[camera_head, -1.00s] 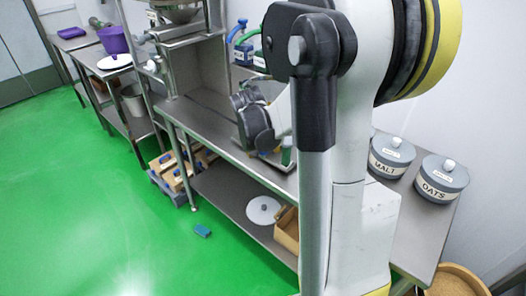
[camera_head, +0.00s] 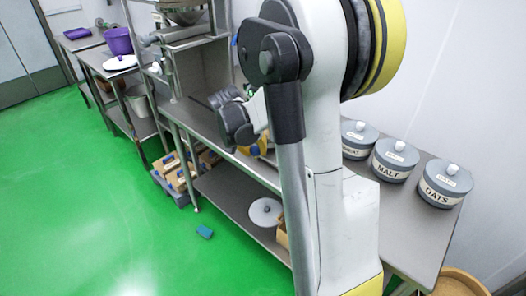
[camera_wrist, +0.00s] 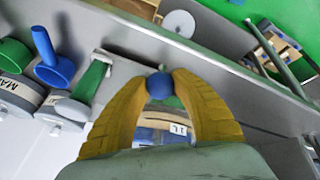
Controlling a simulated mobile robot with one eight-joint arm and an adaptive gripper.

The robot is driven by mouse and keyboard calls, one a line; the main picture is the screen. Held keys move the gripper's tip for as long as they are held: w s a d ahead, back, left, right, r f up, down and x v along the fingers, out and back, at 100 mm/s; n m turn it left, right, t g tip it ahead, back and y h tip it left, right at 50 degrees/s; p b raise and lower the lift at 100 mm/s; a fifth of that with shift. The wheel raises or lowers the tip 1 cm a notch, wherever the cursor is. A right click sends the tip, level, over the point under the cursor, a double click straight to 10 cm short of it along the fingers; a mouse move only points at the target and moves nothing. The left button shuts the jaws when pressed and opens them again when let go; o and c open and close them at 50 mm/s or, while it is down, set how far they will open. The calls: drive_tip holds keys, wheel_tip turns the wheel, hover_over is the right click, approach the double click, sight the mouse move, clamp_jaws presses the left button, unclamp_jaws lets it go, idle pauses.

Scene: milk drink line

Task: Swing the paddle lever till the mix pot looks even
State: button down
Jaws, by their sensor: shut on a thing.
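In the wrist view my gripper (camera_wrist: 160,78) has its yellow fingers closed on a small round blue knob (camera_wrist: 159,86). A blue and white box-like thing with a label shows between the fingers, behind the knob. In the head view my gripper (camera_head: 258,146) is low over the steel bench, partly hidden by my arm. I cannot tell from these views what the knob is fixed to. A steel bowl (camera_head: 184,15) sits at the top of the rack, cut by the frame; I cannot tell if it is the mix pot, and its contents are not visible.
Grey lidded jars, MALT (camera_head: 395,160) and OATS (camera_head: 445,185) among them, stand on the right of the bench. A white lid (camera_head: 265,212) lies on the lower shelf.

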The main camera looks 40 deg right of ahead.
drive_tip(key=w+m, duration=0.1)
drive_tip(key=w+a+m+g, duration=0.1)
drive_tip(key=w, duration=0.1)
drive_tip(key=shift+w+a+m+p, duration=0.1)
drive_tip(key=shift+w+m+p, duration=0.2)
drive_tip(key=shift+m, duration=0.1)
drive_tip(key=shift+w+a, duration=0.1)
drive_tip(key=shift+w, duration=0.8)
drive_tip(key=c, duration=1)
unclamp_jaws()
drive_tip(key=v, duration=1.2)
